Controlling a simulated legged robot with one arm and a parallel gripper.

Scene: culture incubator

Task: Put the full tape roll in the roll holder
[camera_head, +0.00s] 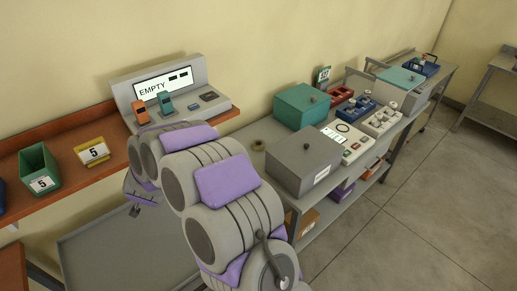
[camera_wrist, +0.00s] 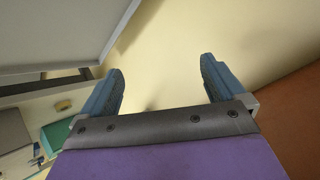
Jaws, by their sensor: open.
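My gripper (camera_wrist: 160,82) is open and empty in the wrist view, its two blue-grey fingers wide apart in front of the bare wall. In the head view my arm hides most of it. A small tan ring (camera_head: 259,145) that looks like a tape roll lies on the grey bench behind the grey box. A small yellowish piece (camera_wrist: 63,105) left of my fingers in the wrist view may be the same ring. I cannot tell whether it is full. No roll holder can be made out for certain. My gripper is apart from all of these.
A console (camera_head: 168,92) with a screen reading "EMPTY" stands on the brown shelf (camera_head: 66,183). A green bin (camera_head: 39,168) and a yellow "5" card holder (camera_head: 92,152) are left of it. A grey box (camera_head: 303,160) and a teal box (camera_head: 302,106) stand on the bench.

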